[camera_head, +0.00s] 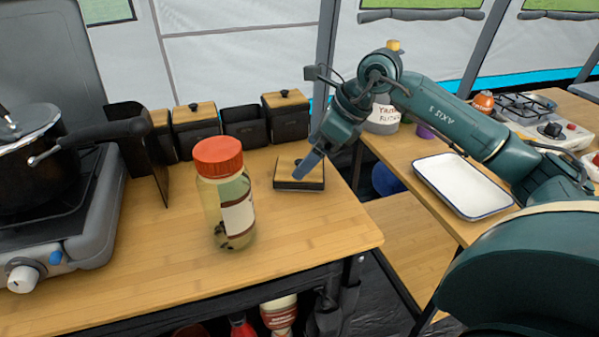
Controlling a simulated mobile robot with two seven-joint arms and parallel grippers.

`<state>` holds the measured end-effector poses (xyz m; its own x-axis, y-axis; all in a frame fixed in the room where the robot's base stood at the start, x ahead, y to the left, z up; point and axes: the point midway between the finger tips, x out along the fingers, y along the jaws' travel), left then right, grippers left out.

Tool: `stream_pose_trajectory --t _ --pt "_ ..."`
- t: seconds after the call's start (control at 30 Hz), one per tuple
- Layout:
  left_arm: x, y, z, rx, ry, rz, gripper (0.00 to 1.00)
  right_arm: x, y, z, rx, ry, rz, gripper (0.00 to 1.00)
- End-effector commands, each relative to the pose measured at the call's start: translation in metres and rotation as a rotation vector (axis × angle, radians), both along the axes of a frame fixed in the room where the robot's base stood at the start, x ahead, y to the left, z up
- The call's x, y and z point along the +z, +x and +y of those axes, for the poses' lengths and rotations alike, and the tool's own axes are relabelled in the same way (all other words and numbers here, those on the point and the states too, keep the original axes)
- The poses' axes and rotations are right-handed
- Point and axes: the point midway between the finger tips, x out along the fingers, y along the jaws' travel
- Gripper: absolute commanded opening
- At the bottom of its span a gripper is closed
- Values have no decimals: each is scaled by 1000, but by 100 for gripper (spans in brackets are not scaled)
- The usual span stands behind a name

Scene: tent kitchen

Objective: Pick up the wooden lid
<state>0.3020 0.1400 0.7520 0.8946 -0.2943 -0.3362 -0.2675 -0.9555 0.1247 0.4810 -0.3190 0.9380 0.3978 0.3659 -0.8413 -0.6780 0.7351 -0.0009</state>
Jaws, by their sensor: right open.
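The wooden lid (284,170) has a light wood top and a dark rim. It lies flat on the wooden table, to the right of a red-capped jar. My right gripper (306,168) is open and comes down from the upper right. Its blue-grey fingertips are at the right part of the lid and cover its middle. The knob is largely hidden, and I cannot tell whether the fingers touch the lid. My left gripper is not in view.
The jar (226,200) stands close left of the lid. Behind are dark canisters, one open (244,127), others with wooden lids (283,99). A stove with a pot (38,160) is at left. The table (300,232) is clear in front of the lid.

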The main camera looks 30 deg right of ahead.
Motion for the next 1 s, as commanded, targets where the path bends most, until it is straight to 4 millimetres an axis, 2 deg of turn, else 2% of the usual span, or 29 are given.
stream_pose_trajectory --t 0.3,0.63,1.0 --pt "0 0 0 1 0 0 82 -39 13 15 2 2 2 100" --pt "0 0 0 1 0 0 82 -45 17 17 1 1 1 100" --pt "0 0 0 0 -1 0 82 -45 17 17 1 1 1 71"
